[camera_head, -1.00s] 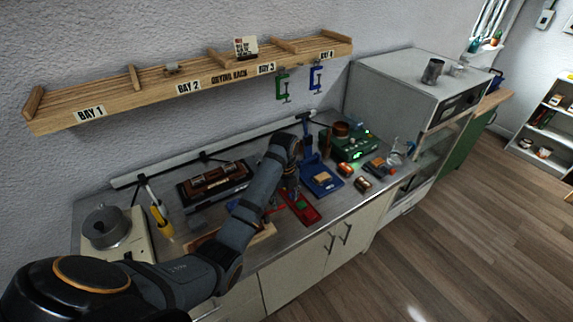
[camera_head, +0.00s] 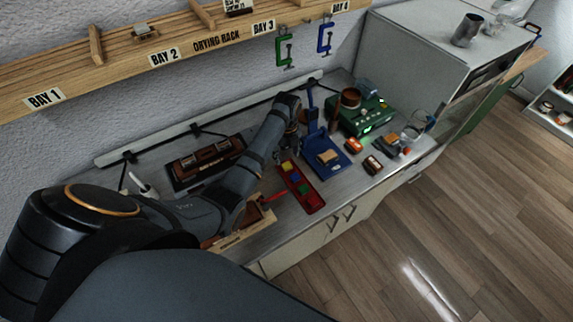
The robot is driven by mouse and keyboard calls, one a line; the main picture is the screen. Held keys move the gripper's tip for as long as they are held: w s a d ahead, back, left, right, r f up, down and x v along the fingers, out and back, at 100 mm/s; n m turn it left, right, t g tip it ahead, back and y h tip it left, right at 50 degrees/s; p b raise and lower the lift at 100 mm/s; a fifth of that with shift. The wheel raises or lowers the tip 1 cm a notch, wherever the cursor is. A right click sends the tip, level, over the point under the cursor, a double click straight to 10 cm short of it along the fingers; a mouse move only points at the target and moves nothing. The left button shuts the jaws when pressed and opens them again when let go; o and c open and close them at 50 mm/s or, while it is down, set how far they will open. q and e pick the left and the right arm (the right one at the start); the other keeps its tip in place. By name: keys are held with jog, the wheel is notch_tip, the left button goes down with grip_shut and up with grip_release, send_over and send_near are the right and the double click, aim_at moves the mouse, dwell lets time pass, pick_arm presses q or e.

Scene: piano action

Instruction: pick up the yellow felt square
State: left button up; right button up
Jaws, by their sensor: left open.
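The yellow felt square (camera_head: 287,166) lies at the far end of a narrow red tray (camera_head: 313,202) on the worktop. A blue square (camera_head: 295,177) and a green square (camera_head: 304,188) lie in the same tray, nearer its front end. My left gripper (camera_head: 287,154) is open, pointing down just behind the yellow square, and its fingers are small and dark here. I cannot tell whether they touch anything. My right gripper is not in view.
A blue stand (camera_head: 327,163) with a tan block is right of the tray, near a green device (camera_head: 361,116).

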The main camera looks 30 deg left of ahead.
aim_at(287, 167)
pick_arm(q)
jog(key=shift+s+d+f+p, duration=0.15)
jog(key=shift+d+f+p, duration=0.05)
jog(key=shift+f+p, duration=0.55)
notch_tip(287, 167, down, 3)
jog(key=shift+s+r, duration=0.1)
jog(key=shift+r, duration=0.1)
jog(key=shift+f, duration=0.4)
jog(key=c, duration=0.8)
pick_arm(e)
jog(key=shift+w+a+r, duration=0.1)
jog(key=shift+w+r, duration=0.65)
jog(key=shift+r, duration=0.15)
